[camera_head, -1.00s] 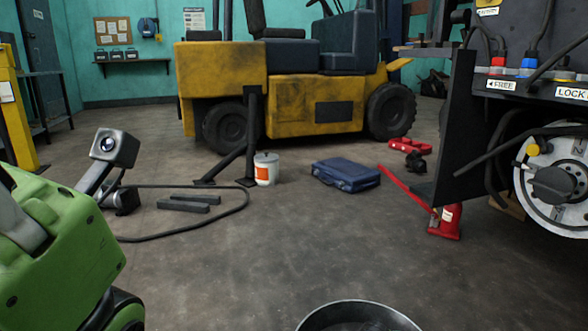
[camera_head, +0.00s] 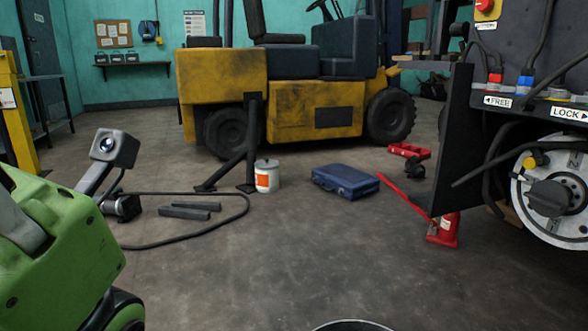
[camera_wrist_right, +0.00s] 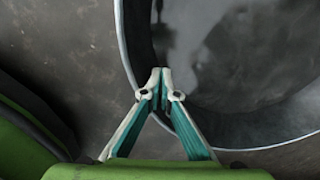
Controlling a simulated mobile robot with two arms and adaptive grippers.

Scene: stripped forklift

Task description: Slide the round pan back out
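The round grey metal pan (camera_wrist_right: 128,45) fills much of the right wrist view. Its rim curves past my right gripper (camera_wrist_right: 160,76), and its inside is dark and shiny. The two fingers come together across the rim, with their tips on the pan's inner side, and look shut on the pan wall. In the head view only the far rim of the pan (camera_head: 350,323) shows at the bottom edge. My right gripper is out of that view. My left gripper is not in view; only green parts of my own arm show at left.
A machine with a FREE/LOCK panel (camera_head: 540,108) and a white wheel hub stands at right. A red jack (camera_head: 443,231), a blue case (camera_head: 345,181), a white bucket (camera_head: 267,177) and dark bars (camera_head: 190,211) lie beyond. The floor in the middle is clear.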

